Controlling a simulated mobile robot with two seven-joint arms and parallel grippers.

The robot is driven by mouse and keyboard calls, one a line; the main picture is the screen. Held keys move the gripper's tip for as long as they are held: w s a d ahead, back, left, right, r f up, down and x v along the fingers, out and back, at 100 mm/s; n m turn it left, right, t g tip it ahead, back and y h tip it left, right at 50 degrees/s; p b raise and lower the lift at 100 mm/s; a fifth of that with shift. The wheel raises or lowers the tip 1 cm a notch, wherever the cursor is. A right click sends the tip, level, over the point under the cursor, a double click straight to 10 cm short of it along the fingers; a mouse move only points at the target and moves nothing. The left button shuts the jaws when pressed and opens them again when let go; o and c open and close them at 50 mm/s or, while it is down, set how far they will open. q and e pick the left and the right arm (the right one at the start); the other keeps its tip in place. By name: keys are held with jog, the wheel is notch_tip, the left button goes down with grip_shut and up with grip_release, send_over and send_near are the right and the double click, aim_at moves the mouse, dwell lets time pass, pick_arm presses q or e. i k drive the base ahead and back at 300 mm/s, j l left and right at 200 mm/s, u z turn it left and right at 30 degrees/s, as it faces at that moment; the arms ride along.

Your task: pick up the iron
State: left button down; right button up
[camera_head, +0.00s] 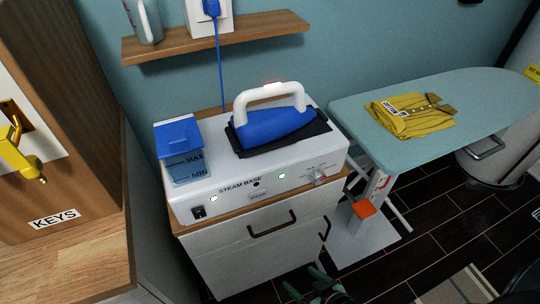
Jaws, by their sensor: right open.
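The iron (272,127) has a blue body and a white arched handle (270,92). It sits on a dark rest on top of the white steam base (240,189), which stands on a small cabinet. My right gripper (312,284) shows at the bottom edge, partly cut off by the frame. It is open, low in front of the cabinet and well apart from the iron. My left gripper is not in view.
A blue-lidded water tank (180,150) stands at the base's left end. A blue cord (220,65) hangs from the wall outlet past a wooden shelf (215,38). An ironing board (450,100) with a folded yellow garment (408,116) stands at right.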

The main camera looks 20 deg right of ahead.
aim_at(255, 129)
jog(key=z, duration=1.6)
jog(key=i+l+u, duration=0.15)
jog(key=l+u, duration=0.55)
jog(key=l, duration=0.2)
jog(key=i, duration=0.05)
